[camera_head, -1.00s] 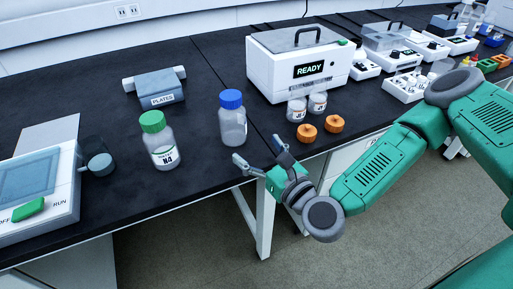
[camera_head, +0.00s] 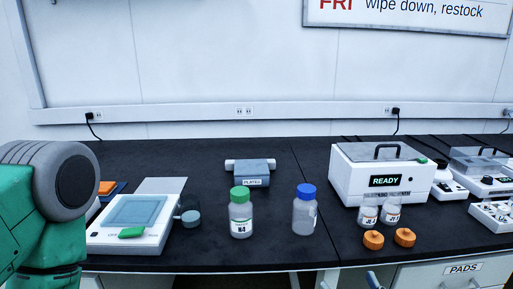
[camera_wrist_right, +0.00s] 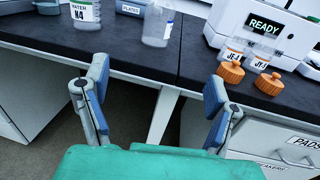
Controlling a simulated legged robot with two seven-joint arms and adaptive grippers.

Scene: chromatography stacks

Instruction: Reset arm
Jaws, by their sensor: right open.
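My right gripper (camera_head: 350,283) shows only as fingertips at the bottom edge of the head view. In the right wrist view the right gripper (camera_wrist_right: 155,88) is open, its two fingers wide apart with nothing between them. It is in front of the bench edge, apart from the bottles. A link of my left arm fills the left side of the head view; the left gripper is out of the picture. A green-capped bottle (camera_head: 241,218) labelled N4 and a blue-capped bottle (camera_head: 304,214) stand upright on the black bench (camera_head: 275,255).
A white device reading READY (camera_head: 380,178) stands at right, with two small jars (camera_head: 368,215) and two orange caps (camera_head: 373,240) in front. A grey PLATES holder (camera_head: 250,174) is behind the bottles. A white device with a green switch (camera_head: 132,232) is at left. Drawers (camera_wrist_right: 280,145) lie below.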

